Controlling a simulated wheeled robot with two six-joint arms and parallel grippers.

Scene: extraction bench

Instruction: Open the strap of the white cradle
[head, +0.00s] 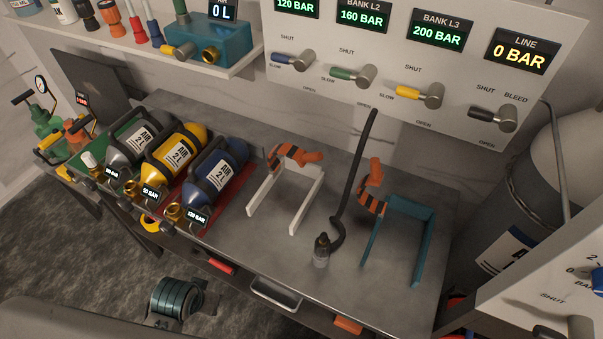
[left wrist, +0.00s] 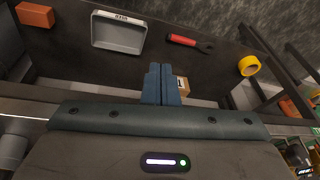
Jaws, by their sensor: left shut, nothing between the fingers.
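The white cradle (head: 292,225) stands empty on the grey bench, in the middle of the head view. Its orange-and-black striped strap (head: 289,153) curves up at the cradle's back end, with an orange end piece (head: 314,157) pointing right. I cannot tell from here how the strap is fastened. My left gripper (left wrist: 161,68) shows in the left wrist view with its two blue fingers together, empty, over the area at the bench's front. It is well apart from the cradle, which that view does not show. My right gripper is in neither view.
A teal cradle (head: 428,242) with a similar strap stands right of the white one. A black hose (head: 352,180) with a small bottle-like end (head: 321,252) lies between them. A grey tray (left wrist: 118,48) and red-handled tool (left wrist: 183,40) lie low in front.

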